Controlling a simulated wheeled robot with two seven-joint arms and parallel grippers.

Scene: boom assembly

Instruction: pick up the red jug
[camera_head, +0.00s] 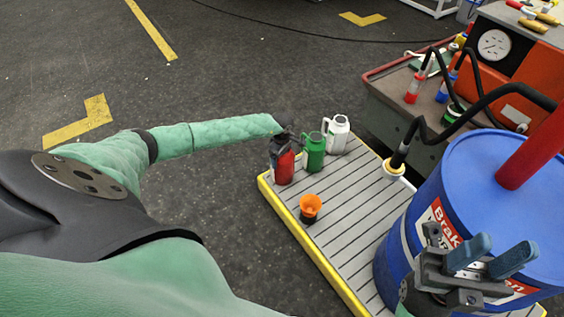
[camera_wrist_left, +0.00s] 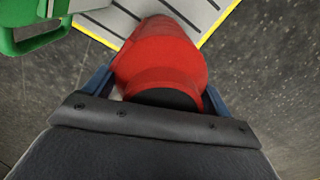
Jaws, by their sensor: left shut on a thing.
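The red jug (camera_head: 284,167) stands at the far left corner of the grey slatted platform in the head view, left of a green jug (camera_head: 314,152) and a white jug (camera_head: 336,134). My left gripper (camera_head: 281,145) reaches down over its top and is shut on it. In the left wrist view the red jug (camera_wrist_left: 160,62) fills the space between the blue fingers (camera_wrist_left: 157,90); its lower part is hidden by the gripper body. My right gripper (camera_head: 492,257) is in front of the blue drum, its two blue fingers apart with nothing between them.
The slatted platform (camera_head: 345,190) has a yellow edge and holds an orange funnel (camera_head: 310,206) and a big blue drum (camera_head: 470,190). The green jug (camera_wrist_left: 30,20) is close beside the left gripper. A machine bench (camera_head: 400,115) with black hoses stands behind. Floor at left is clear.

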